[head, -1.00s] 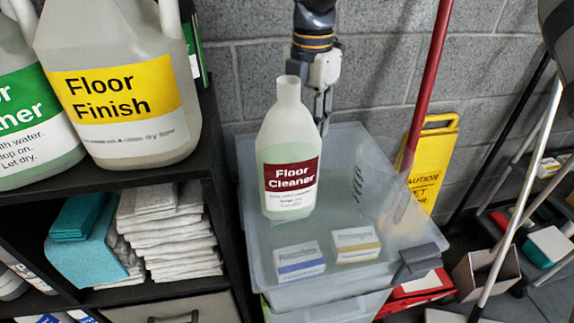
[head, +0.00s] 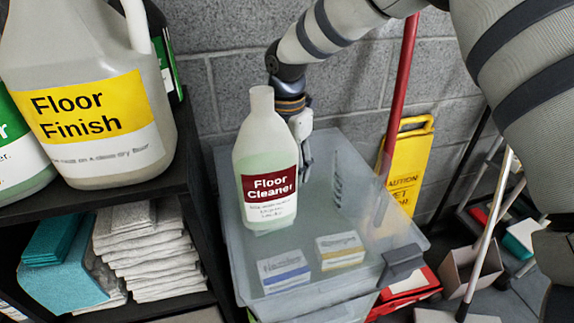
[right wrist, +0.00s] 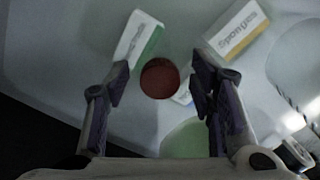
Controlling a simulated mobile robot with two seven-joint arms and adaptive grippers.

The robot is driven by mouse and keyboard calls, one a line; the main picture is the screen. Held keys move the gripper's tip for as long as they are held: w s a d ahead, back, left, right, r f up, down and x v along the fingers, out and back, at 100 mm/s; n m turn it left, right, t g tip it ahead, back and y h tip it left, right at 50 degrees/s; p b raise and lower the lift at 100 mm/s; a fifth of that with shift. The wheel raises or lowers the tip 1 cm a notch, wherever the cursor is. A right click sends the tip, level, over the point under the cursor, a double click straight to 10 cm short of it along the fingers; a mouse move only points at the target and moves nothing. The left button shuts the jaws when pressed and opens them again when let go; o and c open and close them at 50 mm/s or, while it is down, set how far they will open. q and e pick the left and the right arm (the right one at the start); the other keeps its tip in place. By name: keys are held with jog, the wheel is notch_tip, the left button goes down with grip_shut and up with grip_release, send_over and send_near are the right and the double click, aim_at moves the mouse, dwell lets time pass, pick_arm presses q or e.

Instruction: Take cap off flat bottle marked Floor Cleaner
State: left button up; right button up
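A translucent bottle marked Floor Cleaner (head: 262,160) stands upright on the clear plastic bin (head: 375,225). Its red label faces me and its pale neck shows no red cap in the head view. My right gripper (head: 306,172) points down just behind and right of the bottle, partly hidden by it. In the right wrist view my right gripper (right wrist: 163,85) is open. A dark red disc, cap-like (right wrist: 160,78), shows between its fingers with gaps on both sides. I cannot tell what the disc sits on. A pale green patch shows below it. My left gripper is not in view.
Boxes of sponges (head: 341,250) lie beside the bottle. A dark shelf at left holds a Floor Finish jug (head: 95,110) and folded cloths (head: 150,250). A red pole (head: 398,100) and yellow caution sign (head: 405,170) stand behind right. A block wall is close behind.

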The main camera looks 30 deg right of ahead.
notch_tip(320, 180, up, 12)
jog(key=shift+r, duration=0.2)
